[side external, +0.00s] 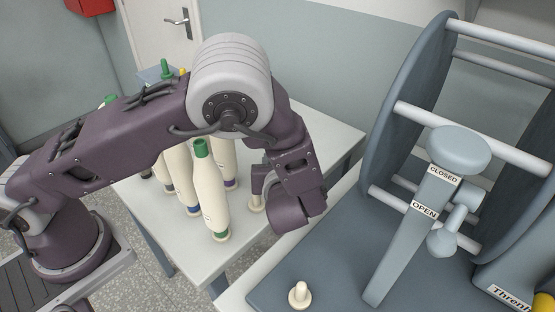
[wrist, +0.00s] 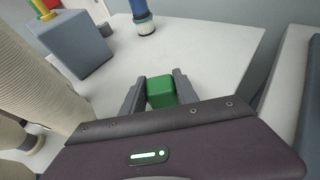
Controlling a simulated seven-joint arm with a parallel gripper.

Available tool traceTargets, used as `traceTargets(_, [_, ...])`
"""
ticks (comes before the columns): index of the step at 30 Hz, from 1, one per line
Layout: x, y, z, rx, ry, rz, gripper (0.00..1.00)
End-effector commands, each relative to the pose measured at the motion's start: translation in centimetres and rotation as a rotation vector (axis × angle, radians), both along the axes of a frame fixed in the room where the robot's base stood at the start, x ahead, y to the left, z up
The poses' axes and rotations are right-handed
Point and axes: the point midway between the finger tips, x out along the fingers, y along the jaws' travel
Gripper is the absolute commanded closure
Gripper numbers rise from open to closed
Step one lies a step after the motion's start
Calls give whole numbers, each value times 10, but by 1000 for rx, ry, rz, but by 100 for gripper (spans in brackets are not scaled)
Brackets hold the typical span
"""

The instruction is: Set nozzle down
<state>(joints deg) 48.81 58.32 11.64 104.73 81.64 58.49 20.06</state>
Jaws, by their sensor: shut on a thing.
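My gripper (wrist: 158,86) is shut on a green block-like piece (wrist: 161,94), which shows between its two grey fingers in the wrist view. I take this piece for the nozzle; its lower part is hidden by my gripper. In the side view my gripper (side external: 262,181) is low over the white table (side external: 337,140), right of the cream bobbins (side external: 213,194).
A grey box (wrist: 78,45) with coloured pegs stands at the table's far side. A blue-banded bobbin (wrist: 144,24) stands ahead in the wrist view. A machine with a lever (side external: 412,235) and drum, and a cream peg (side external: 299,294), are at right. Bare table lies right of my gripper.

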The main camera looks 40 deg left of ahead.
Motion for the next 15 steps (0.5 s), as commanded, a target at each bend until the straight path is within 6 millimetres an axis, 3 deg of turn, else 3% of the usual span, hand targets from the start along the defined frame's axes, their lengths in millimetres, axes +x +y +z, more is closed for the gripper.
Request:
traceTargets(13, [-2, 0, -16, -6, 7, 4, 100])
traceTargets(14, [-2, 0, -16, -7, 7, 4, 62])
traceTargets(15, [-2, 0, -16, -8, 8, 4, 54])
